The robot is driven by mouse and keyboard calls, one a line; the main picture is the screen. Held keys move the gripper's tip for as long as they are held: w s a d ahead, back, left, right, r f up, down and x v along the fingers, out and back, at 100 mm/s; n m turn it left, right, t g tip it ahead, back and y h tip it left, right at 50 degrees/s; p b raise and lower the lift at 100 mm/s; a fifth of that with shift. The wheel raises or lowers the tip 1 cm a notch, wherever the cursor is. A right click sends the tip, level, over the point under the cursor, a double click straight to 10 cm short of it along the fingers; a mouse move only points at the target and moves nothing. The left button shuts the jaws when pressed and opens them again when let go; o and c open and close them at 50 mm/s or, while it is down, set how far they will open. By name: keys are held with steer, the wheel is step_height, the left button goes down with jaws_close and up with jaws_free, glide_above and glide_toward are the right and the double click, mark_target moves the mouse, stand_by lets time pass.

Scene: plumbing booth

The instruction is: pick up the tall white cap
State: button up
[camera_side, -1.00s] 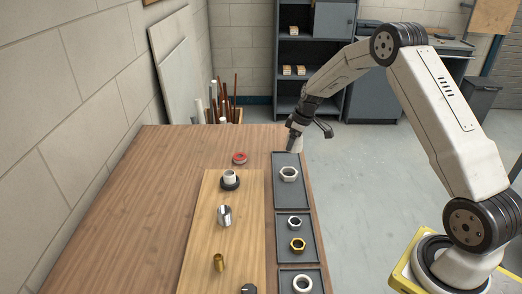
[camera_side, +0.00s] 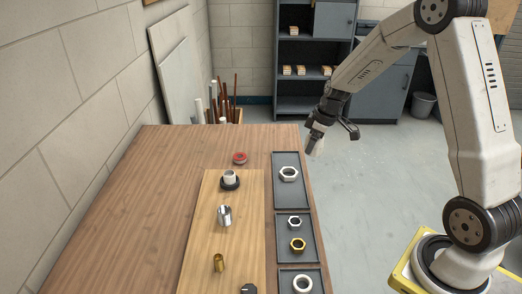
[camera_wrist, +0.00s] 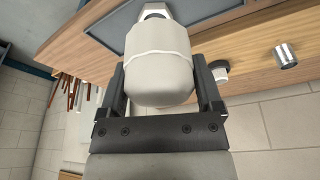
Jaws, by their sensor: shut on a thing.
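The tall white cap (camera_wrist: 160,70) is a rounded white cylinder with a thin ridge around it. In the wrist view it sits between the two dark fingers of my gripper (camera_wrist: 160,85), which is shut on it. In the side view my gripper (camera_side: 315,145) is in the air off the table's right edge, above the floor. The cap is small there at the fingertips (camera_side: 318,149), tilted and clear of the trays.
Grey trays (camera_side: 304,203) with nuts line the table's right edge. The wooden board (camera_side: 199,235) holds a white fitting (camera_side: 230,178), a silver cylinder (camera_side: 225,216) and a brass piece (camera_side: 219,263). A red ring (camera_side: 240,158) lies behind. The table's left side is clear.

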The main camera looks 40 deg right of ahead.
stand_by(0.7)
steer(key=w+a, duration=0.9)
glide_above(227, 172)
steer(key=shift+s+r, duration=0.1)
steer(key=shift+r, duration=0.05)
steer(key=shift+f, duration=0.3)
steer(key=shift+f, duration=2.95)
steer(key=shift+f, duration=0.25)
steer(key=shift+m, duration=0.3)
steer(key=shift+f+m+h, duration=0.15)
steer(key=shift+m+h, duration=0.55)
steer(key=shift+m, duration=1.7)
